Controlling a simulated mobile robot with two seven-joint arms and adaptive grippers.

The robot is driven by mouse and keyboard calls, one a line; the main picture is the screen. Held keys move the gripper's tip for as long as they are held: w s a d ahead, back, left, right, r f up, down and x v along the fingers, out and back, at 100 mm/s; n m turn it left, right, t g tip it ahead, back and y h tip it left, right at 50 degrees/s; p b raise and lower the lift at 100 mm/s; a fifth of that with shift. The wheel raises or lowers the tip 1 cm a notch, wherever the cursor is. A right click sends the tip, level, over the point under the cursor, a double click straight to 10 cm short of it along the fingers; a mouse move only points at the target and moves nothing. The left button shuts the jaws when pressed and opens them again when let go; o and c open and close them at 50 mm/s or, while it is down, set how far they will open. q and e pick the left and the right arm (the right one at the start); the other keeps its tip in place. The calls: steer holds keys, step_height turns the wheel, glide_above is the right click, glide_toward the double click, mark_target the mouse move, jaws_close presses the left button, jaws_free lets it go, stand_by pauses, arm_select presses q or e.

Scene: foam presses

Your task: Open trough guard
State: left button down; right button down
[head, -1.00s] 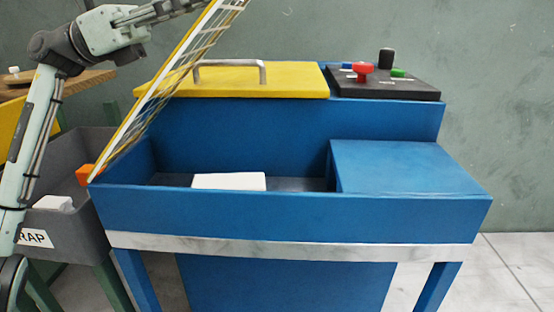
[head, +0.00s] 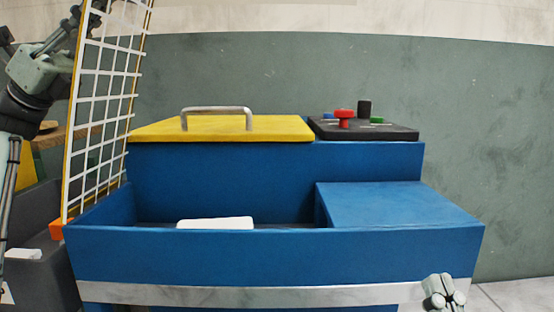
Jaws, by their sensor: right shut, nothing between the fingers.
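The trough guard (head: 108,95) is a white mesh panel with a yellow frame. It stands steeply raised at the left end of the blue trough (head: 280,250), its top cut off by the picture edge. The trough is open above, and a white block (head: 215,223) lies inside. My left arm rises at the far left, partly behind the mesh; its gripper does not show, so its contact with the guard cannot be seen. My right gripper (head: 440,292) is shut and empty, in front of the trough's lower right front, well apart from the guard.
Behind the trough are a yellow lid (head: 225,129) with a metal handle and a black control panel (head: 365,130) with a red button. A blue raised deck (head: 395,203) fills the right end. A grey bin (head: 40,275) stands at left.

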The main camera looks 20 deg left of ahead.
arm_select(q)
steer(key=shift+s+a, duration=0.1)
steer(key=shift+a, duration=0.2)
stand_by(0.4)
